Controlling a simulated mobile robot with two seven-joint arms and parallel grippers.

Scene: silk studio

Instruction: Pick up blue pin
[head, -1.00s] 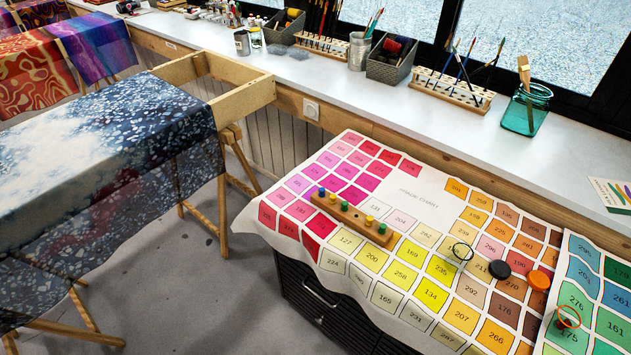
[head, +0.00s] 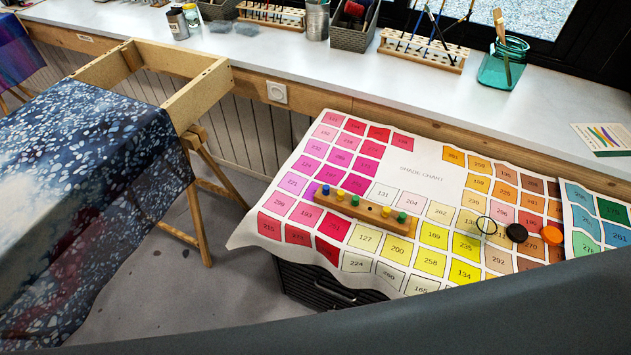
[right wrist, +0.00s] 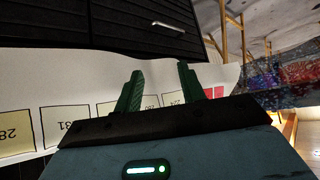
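The blue pin (head: 325,189) stands at the left end of a wooden peg block (head: 371,208) on the shade chart in the head view. My left gripper is not in view.
The shade chart (head: 418,170) covers the table. A wooden frame with dark cloth (head: 85,170) stands left. A large dark shape crosses the head view's bottom edge.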

